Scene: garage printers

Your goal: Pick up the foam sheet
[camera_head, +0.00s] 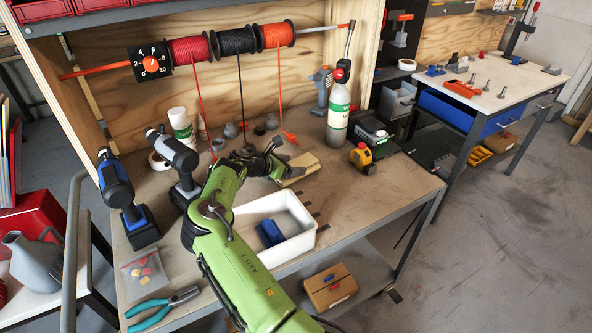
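My green arm reaches across the workbench to my dark gripper (279,158), which is near the middle of the bench. A flat, pale tan piece (302,165) lies on the bench just right of the gripper. It may be the foam sheet, but I cannot tell its material. Its left part is hidden by the gripper. The fingers are small and dark, seen partly from behind. I cannot tell whether they are open or shut, or whether they touch the tan piece.
A white tray (299,236) holding a blue block (270,232) sits in front. A spray bottle (339,115) and a yellow tool (362,157) stand right. Drills (124,200) and pliers (163,306) are left. Spools (234,41) hang above. The bench's right front is clear.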

